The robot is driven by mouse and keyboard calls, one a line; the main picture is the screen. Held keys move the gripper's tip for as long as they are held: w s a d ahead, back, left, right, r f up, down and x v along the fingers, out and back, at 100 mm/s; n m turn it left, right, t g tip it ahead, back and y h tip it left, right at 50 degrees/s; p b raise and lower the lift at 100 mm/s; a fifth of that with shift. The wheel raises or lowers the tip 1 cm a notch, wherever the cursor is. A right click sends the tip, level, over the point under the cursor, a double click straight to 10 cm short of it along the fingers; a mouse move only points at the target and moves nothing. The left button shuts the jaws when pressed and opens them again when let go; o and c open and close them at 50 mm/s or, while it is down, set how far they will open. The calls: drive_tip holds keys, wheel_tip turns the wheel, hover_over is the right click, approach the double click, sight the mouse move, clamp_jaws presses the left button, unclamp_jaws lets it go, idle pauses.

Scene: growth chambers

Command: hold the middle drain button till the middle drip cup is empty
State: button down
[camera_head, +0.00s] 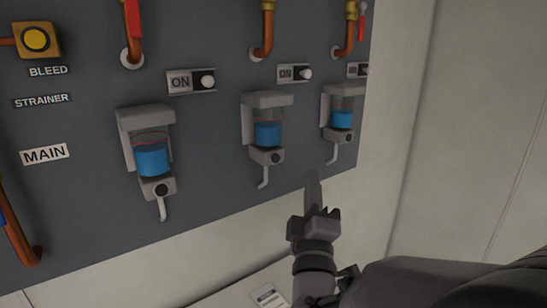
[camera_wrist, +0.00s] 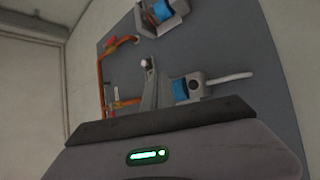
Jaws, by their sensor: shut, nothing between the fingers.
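Three drip cups with blue liquid hang on the grey panel in the head view. The middle drip cup (camera_head: 267,134) is partly full of blue liquid, with the middle drain button (camera_head: 277,157), a round black knob, on the block under it. My gripper (camera_head: 313,182) is shut and empty. In that view its tip is below and right of the middle button and does not appear to touch it. In the wrist view a shut finger (camera_wrist: 150,80) is beside a cup (camera_wrist: 181,89) with a black button (camera_wrist: 194,84), apparently the middle one.
The left drip cup (camera_head: 152,160) and right drip cup (camera_head: 342,119) also hold blue liquid. White ON switches (camera_head: 207,82) and copper pipes (camera_head: 267,30) are above the cups. Bent drain spouts (camera_head: 264,177) hang below. Clear room lies right of the panel.

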sight(276, 158)
drive_tip(key=w+a+p, duration=0.2)
drive_tip(key=w+a, duration=0.3)
drive_tip(key=w, duration=0.2)
drive_tip(key=shift+w, duration=0.15)
idle(2.1)
drive_tip(key=shift+w+a, duration=0.2)
drive_tip(key=shift+w, duration=0.15)
